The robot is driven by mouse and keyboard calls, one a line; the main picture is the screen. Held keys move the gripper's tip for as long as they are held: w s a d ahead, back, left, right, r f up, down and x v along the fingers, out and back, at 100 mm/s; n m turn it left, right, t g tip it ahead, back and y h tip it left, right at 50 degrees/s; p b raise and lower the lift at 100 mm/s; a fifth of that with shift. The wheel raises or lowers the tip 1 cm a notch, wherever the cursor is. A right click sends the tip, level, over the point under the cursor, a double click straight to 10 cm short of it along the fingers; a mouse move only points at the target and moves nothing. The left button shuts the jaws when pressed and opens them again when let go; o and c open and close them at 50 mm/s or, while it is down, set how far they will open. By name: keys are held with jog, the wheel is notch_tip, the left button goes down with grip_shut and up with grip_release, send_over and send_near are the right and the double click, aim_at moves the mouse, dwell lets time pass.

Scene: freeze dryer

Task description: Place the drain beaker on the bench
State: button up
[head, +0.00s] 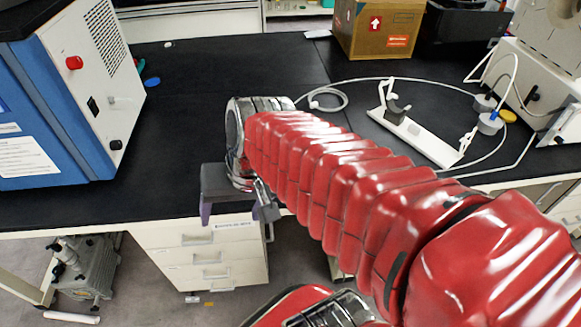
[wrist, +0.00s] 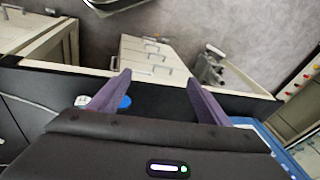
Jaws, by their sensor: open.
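My gripper (head: 236,210) is open and empty at the front edge of the black bench (head: 185,135), above the white drawer unit. Its two purple fingers (wrist: 157,78) stand apart in the wrist view, with nothing between their tips. I cannot make out a drain beaker in either view; my red arm hides part of the bench and floor. The blue and white freeze dryer cabinet (head: 82,90) stands on the bench at the left. In the wrist view, a small blue round object (wrist: 125,101) lies beside the left finger, too little seen to identify.
A small blue disc (head: 152,82) lies beside the cabinet. A cardboard box (head: 378,28) stands at the back. A white stand (head: 415,135) and looping tubing occupy the right. A pump (head: 88,268) sits under the bench at left. The bench's middle left is clear.

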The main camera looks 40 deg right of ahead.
jog(key=shift+o, duration=0.3)
jog(key=w+d+f+m+y, duration=0.2)
jog(key=d+f+m+y, duration=0.1)
jog(key=m, duration=0.4)
jog(key=shift+d+f+m+y, duration=0.3)
jog(key=shift+d+f, duration=0.05)
jog(key=shift+f, duration=0.25)
jog(key=d+f+m+t+h, duration=0.1)
jog(key=d+f+m+t, duration=0.1)
jog(key=d+m, duration=0.5)
jog(key=d+f+m+t+h, duration=0.1)
jog(key=d+m+t, duration=0.4)
jog(key=d, duration=0.6)
jog(key=d+f+m+t, duration=0.3)
jog(key=d+m+t, duration=0.1)
jog(key=d+m, duration=0.5)
jog(key=shift+f+h, duration=0.35)
jog(key=shift+h, duration=0.05)
jog(key=shift+a, duration=0.1)
jog(key=x, duration=0.8)
jog(key=shift+w, duration=0.25)
jog(key=shift+w+a+f, duration=0.1)
jog(key=shift+f, duration=0.1)
